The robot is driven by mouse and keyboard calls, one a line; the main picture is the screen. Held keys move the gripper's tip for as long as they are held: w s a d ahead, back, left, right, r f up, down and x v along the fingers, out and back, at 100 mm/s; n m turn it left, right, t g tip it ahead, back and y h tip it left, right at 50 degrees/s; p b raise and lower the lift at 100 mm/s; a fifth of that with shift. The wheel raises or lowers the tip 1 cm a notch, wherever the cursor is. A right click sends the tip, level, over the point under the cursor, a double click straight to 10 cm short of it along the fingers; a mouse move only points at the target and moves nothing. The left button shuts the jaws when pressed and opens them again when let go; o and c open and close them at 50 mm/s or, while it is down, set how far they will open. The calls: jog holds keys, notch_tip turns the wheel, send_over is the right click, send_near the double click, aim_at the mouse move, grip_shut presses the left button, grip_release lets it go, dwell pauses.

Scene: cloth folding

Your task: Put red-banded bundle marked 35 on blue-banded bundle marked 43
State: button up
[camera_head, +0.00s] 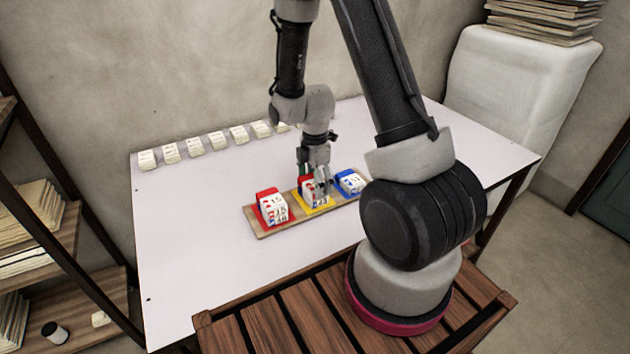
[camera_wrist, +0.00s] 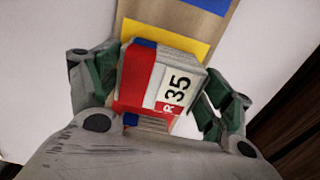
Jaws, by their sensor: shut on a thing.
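The red-banded bundle marked 35 (camera_wrist: 160,82) is between the two fingers of my gripper (camera_wrist: 158,90), which is shut on it. A blue patch shows at its upper left corner. In the head view my gripper (camera_head: 315,172) is over the middle, yellow pad (camera_head: 324,208) of a wooden board. Beneath the held bundle, edges with blue and red (camera_wrist: 150,124) show in the wrist view; I cannot tell if they touch it. The blue-banded bundle marked 43 cannot be made out for certain, as the markings on the board are too small to read surely.
The wooden board (camera_head: 262,235) lies on a white table (camera_head: 190,270). A stack (camera_head: 272,206) stands on its red pad at left, and a blue-banded bundle (camera_head: 351,182) is at its right. Several pale labelled blocks (camera_head: 195,146) line the table's back edge. The table's left front is clear.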

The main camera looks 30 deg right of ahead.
jog(key=shift+f, duration=0.1)
jog(key=o, duration=1)
jog(key=s+r+m+t, duration=0.1)
jog(key=s+r+m, duration=0.3)
jog(key=r, duration=0.9)
jog(key=s+r+m+t, duration=0.1)
jog(key=s+r+m, duration=0.3)
jog(key=r, duration=0.9)
jog(key=s+r+m, duration=0.2)
jog(key=s+m, duration=0.1)
jog(key=s+r+m+t, duration=0.1)
jog(key=s+r+m, duration=0.1)
jog(key=s+m, duration=0.1)
jog(key=s+d+r+m+t, duration=0.1)
jog(key=s+r+m, duration=0.1)
jog(key=s+m, duration=0.2)
jog(key=shift+s+r, duration=0.35)
jog(key=shift+s, duration=0.4)
